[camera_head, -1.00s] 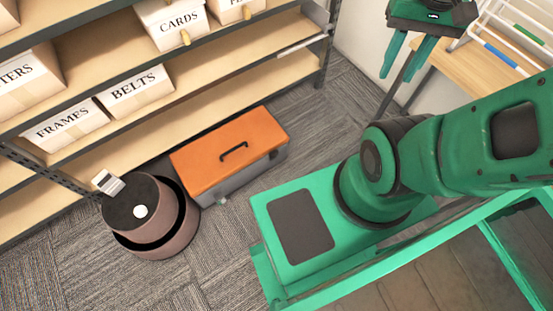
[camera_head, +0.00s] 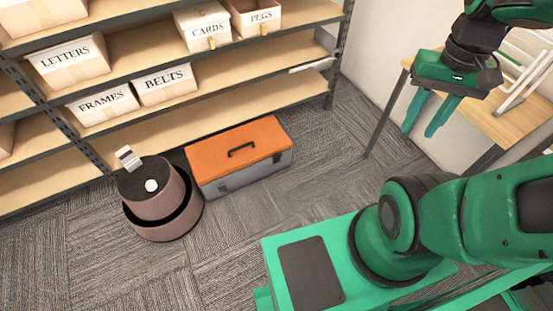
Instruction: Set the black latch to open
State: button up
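I cannot make out a black latch for certain. A toolbox with an orange lid (camera_head: 265,136) and a grey body (camera_head: 258,175) stands on the carpet in front of the shelf. A black handle (camera_head: 242,149) lies on top of the lid, which looks closed.
A round brown bin (camera_head: 160,205) with a dark top stands left of the toolbox. Shelves with labelled boxes, such as BELTS (camera_head: 167,86), run behind. A wooden table (camera_head: 510,115) with a white rack is at the right. Carpet (camera_head: 225,240) in front of the toolbox is clear.

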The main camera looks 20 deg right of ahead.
aim_at(278, 160)
jog(key=u, duration=0.35)
jog(key=i, duration=0.95)
jog(key=z, duration=0.05)
